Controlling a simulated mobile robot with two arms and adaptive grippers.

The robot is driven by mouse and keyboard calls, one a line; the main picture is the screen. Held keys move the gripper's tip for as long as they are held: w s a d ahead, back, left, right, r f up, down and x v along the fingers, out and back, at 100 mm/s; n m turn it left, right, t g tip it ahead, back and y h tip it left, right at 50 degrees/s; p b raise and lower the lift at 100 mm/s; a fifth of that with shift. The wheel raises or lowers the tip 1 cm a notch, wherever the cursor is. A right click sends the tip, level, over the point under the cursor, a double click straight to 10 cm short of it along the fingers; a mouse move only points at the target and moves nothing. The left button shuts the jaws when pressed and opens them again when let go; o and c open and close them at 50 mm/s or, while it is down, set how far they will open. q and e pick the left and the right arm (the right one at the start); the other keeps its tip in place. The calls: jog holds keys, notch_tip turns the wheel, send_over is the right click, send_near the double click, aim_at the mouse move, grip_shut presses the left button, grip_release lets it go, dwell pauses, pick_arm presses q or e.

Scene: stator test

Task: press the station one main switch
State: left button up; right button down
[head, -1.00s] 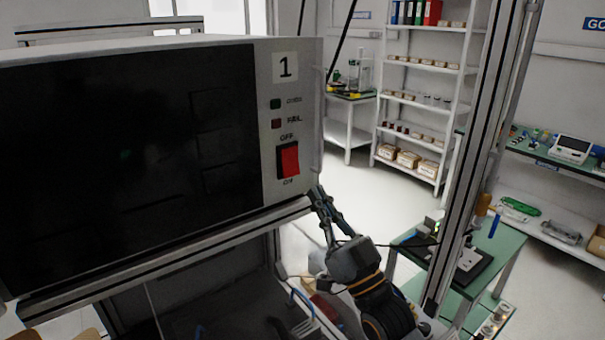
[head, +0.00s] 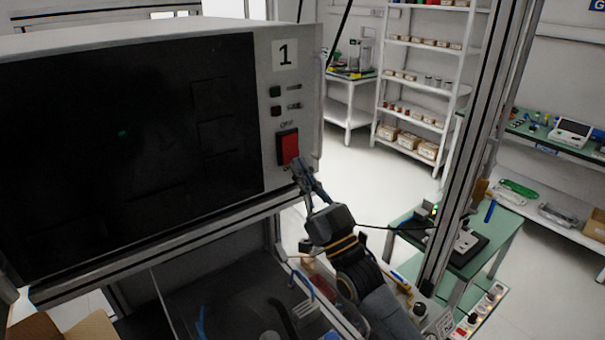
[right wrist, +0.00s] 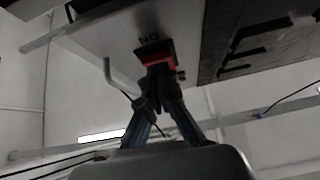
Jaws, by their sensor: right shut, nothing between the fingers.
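The main switch (head: 288,147) is a red rocker in a black frame on the white front panel of the unit marked 1 (head: 285,55). Two small indicators, green and red, sit above it. My right gripper (head: 298,168) is shut and empty, with its fingertips at the lower end of the switch, covering the lower label. In the right wrist view the fingertips (right wrist: 158,75) meet the red switch (right wrist: 156,58) at its lower edge; whether they touch it is hard to tell. My left gripper is not in view.
A dark screen (head: 130,150) fills the unit's left side. A metal frame post (head: 470,140) stands to the right. Behind it are a green table (head: 505,245) with a device and white shelves (head: 420,85). An open bin with cables lies below the unit.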

jog(key=shift+w+a+r+t+b, duration=0.15)
jog(key=shift+w+t+b, duration=0.15)
jog(key=shift+b, duration=0.75)
jog(key=r, duration=0.8)
jog(key=shift+w+a+r, duration=0.15)
jog(key=shift+a+r, duration=0.1)
jog(key=shift+r, duration=0.1)
jog(key=shift+d+r, duration=0.15)
jog(key=shift+r, duration=0.1)
jog(key=shift+f, duration=0.1)
